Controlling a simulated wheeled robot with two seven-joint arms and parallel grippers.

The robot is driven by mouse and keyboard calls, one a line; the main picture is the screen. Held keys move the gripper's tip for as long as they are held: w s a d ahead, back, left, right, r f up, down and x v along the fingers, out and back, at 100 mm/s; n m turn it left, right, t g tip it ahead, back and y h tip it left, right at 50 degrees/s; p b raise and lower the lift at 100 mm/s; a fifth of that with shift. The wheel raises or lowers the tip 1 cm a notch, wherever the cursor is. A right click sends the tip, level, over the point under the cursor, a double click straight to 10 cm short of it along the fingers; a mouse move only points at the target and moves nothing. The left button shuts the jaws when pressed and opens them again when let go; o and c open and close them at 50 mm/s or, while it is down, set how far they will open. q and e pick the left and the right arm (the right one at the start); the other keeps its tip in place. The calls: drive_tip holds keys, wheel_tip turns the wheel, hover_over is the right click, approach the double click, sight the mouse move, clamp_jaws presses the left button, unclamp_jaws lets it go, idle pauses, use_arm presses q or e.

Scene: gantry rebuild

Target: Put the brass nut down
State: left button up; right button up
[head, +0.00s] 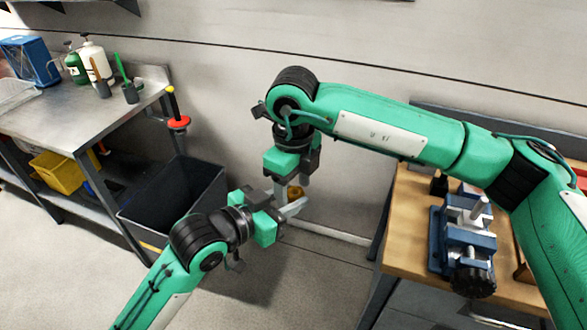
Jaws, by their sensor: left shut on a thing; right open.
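The brass nut (295,191) is a small golden piece in mid-air near the middle of the head view, partly hidden by fingers. My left gripper (291,203) comes in from the lower left and is shut on the nut. My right gripper (291,181) points down from above, right at the nut. Its jaws are open, with fingers close to the nut's sides. I cannot tell whether they touch it.
A wooden bench (408,230) with a blue vise (463,240) stands at the right. A grey metal table (60,118) with bottles (95,62) stands at the left. A black open bin (172,200) sits on the floor behind my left arm.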

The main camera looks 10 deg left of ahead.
drive_tip(key=shift+f, duration=0.3)
drive_tip(key=c, duration=1.1)
use_arm(q)
drive_tip(key=o, duration=1)
use_arm(e)
drive_tip(key=shift+c, duration=0.3)
use_arm(q)
drive_tip(key=shift+o, duration=0.2)
drive_tip(key=shift+f, duration=0.1)
